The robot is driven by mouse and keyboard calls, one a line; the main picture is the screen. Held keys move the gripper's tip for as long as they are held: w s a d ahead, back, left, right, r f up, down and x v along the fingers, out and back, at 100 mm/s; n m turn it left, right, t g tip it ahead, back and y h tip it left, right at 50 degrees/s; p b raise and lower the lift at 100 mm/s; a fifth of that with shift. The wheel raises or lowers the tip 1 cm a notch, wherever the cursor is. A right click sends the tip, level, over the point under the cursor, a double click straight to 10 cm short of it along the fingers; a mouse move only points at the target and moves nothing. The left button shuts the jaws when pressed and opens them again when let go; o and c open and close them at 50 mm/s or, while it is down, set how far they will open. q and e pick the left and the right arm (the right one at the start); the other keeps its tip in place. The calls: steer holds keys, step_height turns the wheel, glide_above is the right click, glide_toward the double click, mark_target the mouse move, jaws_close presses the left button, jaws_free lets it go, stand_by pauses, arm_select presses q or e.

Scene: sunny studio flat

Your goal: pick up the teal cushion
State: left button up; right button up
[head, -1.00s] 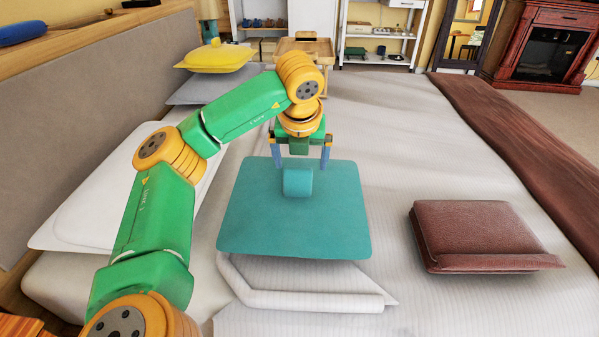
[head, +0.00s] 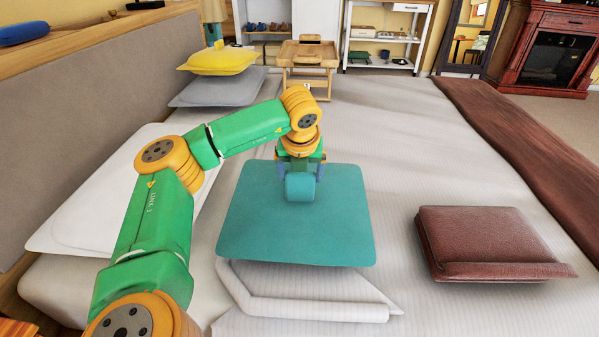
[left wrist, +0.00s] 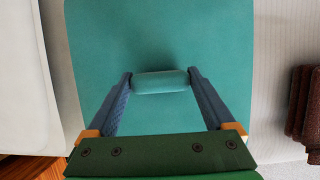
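The teal cushion (head: 297,238) lies flat on the bed at the middle of the head view, partly over a folded white piece. A padded teal roll stands up on it like a handle. My left gripper (head: 300,174) is over the cushion's far half, with its blue fingers at the two ends of the roll. In the left wrist view the fingertips (left wrist: 160,80) press in on both ends of the roll, and the cushion (left wrist: 160,35) spreads out below. My right gripper is in neither view.
A brown folded cushion (head: 485,242) lies to the right on the bed. A white pillow (head: 80,220) lies to the left, and yellow (head: 217,60) and grey (head: 215,91) cushions are stacked behind. A wooden tray table (head: 308,57) stands at the back.

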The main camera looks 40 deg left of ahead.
arm_select(q)
jaws_close()
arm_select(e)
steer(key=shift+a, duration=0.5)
arm_select(q)
steer(key=shift+r, duration=0.15)
